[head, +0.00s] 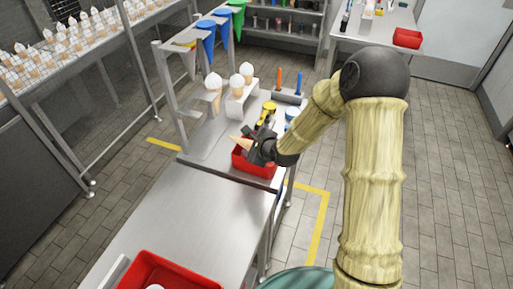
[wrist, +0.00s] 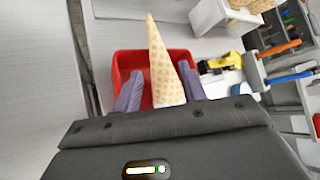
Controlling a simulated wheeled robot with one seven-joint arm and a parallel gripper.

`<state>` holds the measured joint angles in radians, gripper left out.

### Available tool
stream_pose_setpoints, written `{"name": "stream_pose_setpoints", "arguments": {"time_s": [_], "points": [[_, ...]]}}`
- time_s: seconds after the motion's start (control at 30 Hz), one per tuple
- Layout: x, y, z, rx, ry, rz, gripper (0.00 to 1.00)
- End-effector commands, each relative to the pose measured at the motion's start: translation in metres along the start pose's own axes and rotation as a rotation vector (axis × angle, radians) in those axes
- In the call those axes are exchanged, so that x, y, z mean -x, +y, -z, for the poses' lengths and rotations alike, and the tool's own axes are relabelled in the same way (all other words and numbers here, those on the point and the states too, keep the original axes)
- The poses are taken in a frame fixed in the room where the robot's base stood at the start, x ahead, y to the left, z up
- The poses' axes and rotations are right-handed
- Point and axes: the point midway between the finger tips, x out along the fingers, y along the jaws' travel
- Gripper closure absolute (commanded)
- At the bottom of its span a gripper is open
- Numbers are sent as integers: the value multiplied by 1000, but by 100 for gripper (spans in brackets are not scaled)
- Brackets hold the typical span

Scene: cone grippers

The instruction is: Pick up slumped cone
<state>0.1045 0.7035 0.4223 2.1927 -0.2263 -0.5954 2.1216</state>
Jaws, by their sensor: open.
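My gripper (head: 256,142) is over the red bin (head: 263,170) at the far end of the steel table. In the wrist view, my gripper (wrist: 160,72) has its two purple fingers apart. A tan waffle cone (wrist: 161,62) lies between them, with its tip pointing away from the palm. The cone tip (head: 236,138) also shows left of the gripper in the head view. The cone's wide end is hidden by the gripper body. I cannot tell whether the fingers touch it. The red bin (wrist: 122,64) is behind the cone in the wrist view.
Cones with white tops (head: 237,82) stand at a white holder (head: 241,101) behind the gripper. A yellow tool (head: 268,112) and orange and blue handled tools are nearby. Another red bin (head: 150,270) is at the near edge. The near steel tabletop (head: 195,212) is largely clear.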

Motion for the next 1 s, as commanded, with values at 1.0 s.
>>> {"name": "stream_pose_setpoints", "arguments": {"time_s": [1.0], "points": [[-30, 0, 1, 0, 0, 1, 82]]}}
